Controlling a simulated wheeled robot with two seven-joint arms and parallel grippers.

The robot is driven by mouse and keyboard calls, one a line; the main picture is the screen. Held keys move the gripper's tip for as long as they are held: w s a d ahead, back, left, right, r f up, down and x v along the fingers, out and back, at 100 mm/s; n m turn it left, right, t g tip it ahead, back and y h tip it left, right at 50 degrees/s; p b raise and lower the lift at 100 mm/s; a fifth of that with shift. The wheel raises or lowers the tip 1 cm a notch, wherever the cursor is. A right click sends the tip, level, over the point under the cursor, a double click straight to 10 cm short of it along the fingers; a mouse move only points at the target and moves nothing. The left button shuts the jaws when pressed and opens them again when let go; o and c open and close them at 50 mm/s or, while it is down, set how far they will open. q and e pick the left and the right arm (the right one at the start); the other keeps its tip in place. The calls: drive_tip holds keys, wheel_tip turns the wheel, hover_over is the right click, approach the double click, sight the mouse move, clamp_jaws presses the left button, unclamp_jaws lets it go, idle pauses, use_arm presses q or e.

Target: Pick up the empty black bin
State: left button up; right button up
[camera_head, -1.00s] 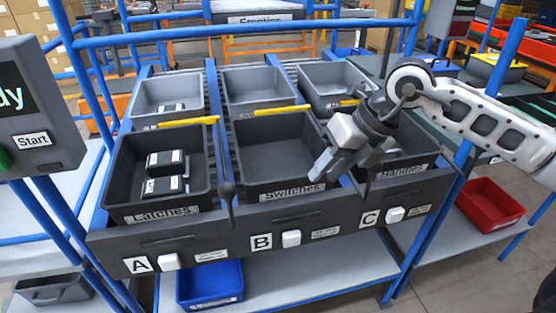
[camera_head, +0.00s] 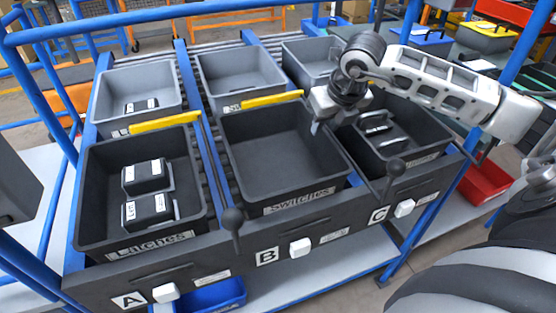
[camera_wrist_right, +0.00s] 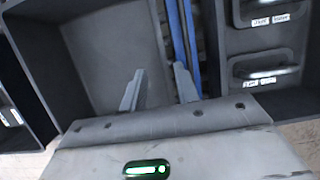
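The empty black bin (camera_head: 282,150), labelled "Switches", sits in the middle lane at B, between two loaded black bins. Its bare interior also shows in the right wrist view (camera_wrist_right: 105,50). My right gripper (camera_head: 318,124) is over the bin's right wall, towards its far right corner. In the right wrist view its two fingers (camera_wrist_right: 160,90) are apart, one over the bin's inside and the other beside the blue rail. Whether they touch the wall cannot be told. My left gripper is not in view.
The "Latches" bin (camera_head: 92,205) stands left and the black bin with handles (camera_head: 425,125) stands right, close beside. Grey bins (camera_head: 235,72) sit behind, past yellow bars (camera_head: 270,99). Knobbed levers (camera_head: 233,217) rise at the front. Blue posts frame the rack.

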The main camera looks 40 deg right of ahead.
sight(319, 143)
drive_tip(key=x, duration=0.4)
drive_tip(key=p+x, duration=0.1)
drive_tip(key=x, duration=0.1)
drive_tip(key=shift+w+d, duration=0.3)
drive_tip(key=shift+w, duration=0.15)
drive_tip(key=shift+c, duration=0.3)
clamp_jaws()
